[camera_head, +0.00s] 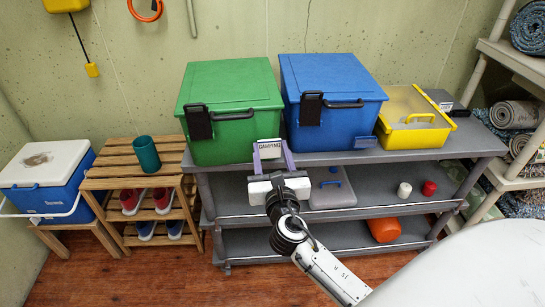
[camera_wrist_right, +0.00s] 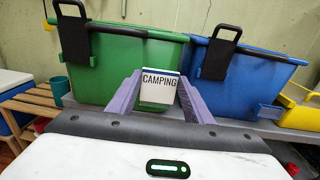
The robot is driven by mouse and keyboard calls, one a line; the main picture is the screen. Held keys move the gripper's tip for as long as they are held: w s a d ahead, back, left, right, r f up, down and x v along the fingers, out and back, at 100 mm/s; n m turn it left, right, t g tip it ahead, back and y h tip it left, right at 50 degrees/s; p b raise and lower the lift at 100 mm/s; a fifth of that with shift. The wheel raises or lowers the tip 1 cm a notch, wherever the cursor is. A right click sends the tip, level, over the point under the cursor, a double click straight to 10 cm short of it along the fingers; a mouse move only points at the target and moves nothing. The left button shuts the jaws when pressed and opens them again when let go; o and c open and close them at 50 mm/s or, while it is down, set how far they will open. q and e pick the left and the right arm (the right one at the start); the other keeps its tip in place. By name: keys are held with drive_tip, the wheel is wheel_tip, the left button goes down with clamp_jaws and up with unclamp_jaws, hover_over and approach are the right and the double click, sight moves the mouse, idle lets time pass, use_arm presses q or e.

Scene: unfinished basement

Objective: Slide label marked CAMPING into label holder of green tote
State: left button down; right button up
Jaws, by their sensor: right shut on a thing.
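The green tote (camera_head: 232,105) stands on the top shelf of the grey rack, lid closed, and its front also fills the left of the wrist view (camera_wrist_right: 115,60). The white label marked CAMPING (camera_head: 267,147) is upright between the purple fingers of my right gripper (camera_head: 270,151), at the tote's lower right front corner. My left gripper is out of view.
A blue tote (camera_head: 330,100) stands close on the right, with a blue label holder (camera_head: 365,142) on its front. A yellow bin (camera_head: 413,115) is farther right. A slatted wooden stand (camera_head: 110,184) with a teal cup (camera_head: 146,154) is left of the rack (camera_head: 235,175).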

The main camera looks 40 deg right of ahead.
drive_tip(key=shift+x, duration=2.55)
drive_tip(key=shift+f, duration=0.2)
drive_tip(key=shift+f+b, duration=1.15)
drive_tip(key=shift+f, duration=0.45)
drive_tip(key=o, duration=1.1)
drive_tip(key=shift+s+a+f, duration=0.1)
drive_tip(key=shift+s+a, duration=0.1)
drive_tip(key=shift+s, duration=0.05)
approach(269, 156)
drive_tip(key=shift+x, duration=1.1)
